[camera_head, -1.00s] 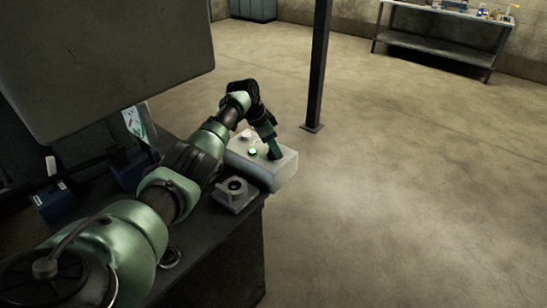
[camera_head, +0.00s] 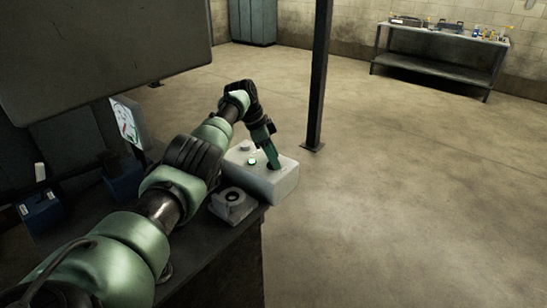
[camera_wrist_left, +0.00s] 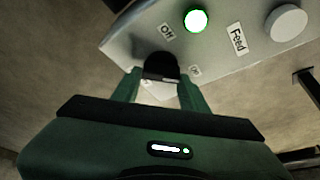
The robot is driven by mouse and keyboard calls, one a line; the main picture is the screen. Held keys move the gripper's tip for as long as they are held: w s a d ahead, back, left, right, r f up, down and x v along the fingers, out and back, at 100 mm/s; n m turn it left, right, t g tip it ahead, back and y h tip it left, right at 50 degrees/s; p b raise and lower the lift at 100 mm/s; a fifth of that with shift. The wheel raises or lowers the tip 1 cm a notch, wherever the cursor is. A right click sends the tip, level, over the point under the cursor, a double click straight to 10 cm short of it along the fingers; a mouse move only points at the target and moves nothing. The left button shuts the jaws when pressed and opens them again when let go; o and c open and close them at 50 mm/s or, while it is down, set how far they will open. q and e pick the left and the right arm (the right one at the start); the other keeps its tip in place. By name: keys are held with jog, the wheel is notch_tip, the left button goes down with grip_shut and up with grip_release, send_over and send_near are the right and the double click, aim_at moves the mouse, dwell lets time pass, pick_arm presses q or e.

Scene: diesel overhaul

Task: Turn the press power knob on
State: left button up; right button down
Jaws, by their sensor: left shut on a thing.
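The press control box (camera_head: 282,181) is a pale box on the corner of the dark bench. A black knob (camera_wrist_left: 160,64) on its top face sits between the two green fingers of my left gripper (camera_wrist_left: 160,88) in the wrist view. My left gripper (camera_head: 273,163) is shut on this knob, reaching down from above; the fingers hide much of it. A green light glows on the box (camera_head: 252,161), also large in the wrist view (camera_wrist_left: 196,21). A white round knob (camera_wrist_left: 287,23) is beside a "Feed" label (camera_wrist_left: 237,38). Small labels lie around the black knob. My right gripper is not in view.
A grey block with a round hole (camera_head: 232,205) stands beside the box on the bench (camera_head: 215,250). A large grey panel (camera_head: 110,50) hangs at upper left. A dark post (camera_head: 319,80) rises behind the box. Open floor lies to the right.

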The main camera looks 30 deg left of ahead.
aim_at(264, 167)
pick_arm(q)
jog(key=o, duration=1.4)
jog(key=v, duration=0.7)
jog(key=shift+s+a+r+b, duration=0.15)
jog(key=shift+r+b, duration=0.15)
